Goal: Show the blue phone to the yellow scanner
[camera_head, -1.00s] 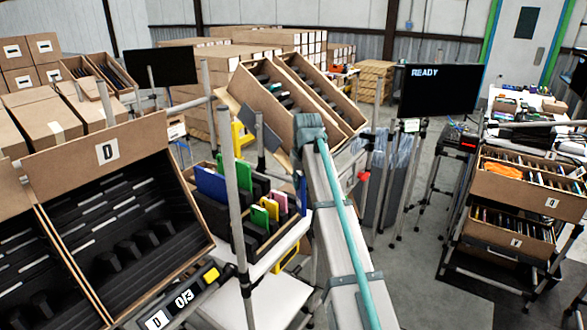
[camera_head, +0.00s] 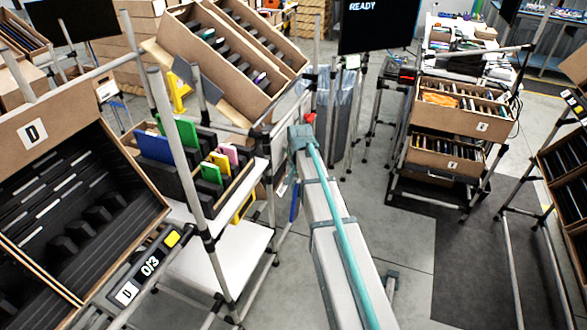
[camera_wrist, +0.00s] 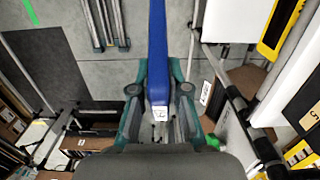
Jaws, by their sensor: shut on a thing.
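The blue phone (camera_wrist: 158,50) is held between the two fingers of my gripper (camera_wrist: 158,92) in the wrist view. It shows edge-on, as a long blue strip with a small white label at its lower end. In the head view, a thin blue piece (camera_head: 294,201) shows beside my arm, probably the same phone. A yellow-framed device (camera_wrist: 277,26), possibly the scanner, is at the upper right of the wrist view, apart from the phone. In the head view, a yellow piece (camera_head: 243,208) shows at the white shelf's right edge. My fingers are hidden there.
A carton (camera_head: 240,178) of coloured phones stands on the white shelf. A tilted carton D (camera_head: 60,118) is at left, above a display (camera_head: 145,268) reading 0/3. A black screen (camera_head: 375,25) reads READY. Cartons on a rack (camera_head: 445,158) stand at right. Grey floor lies between.

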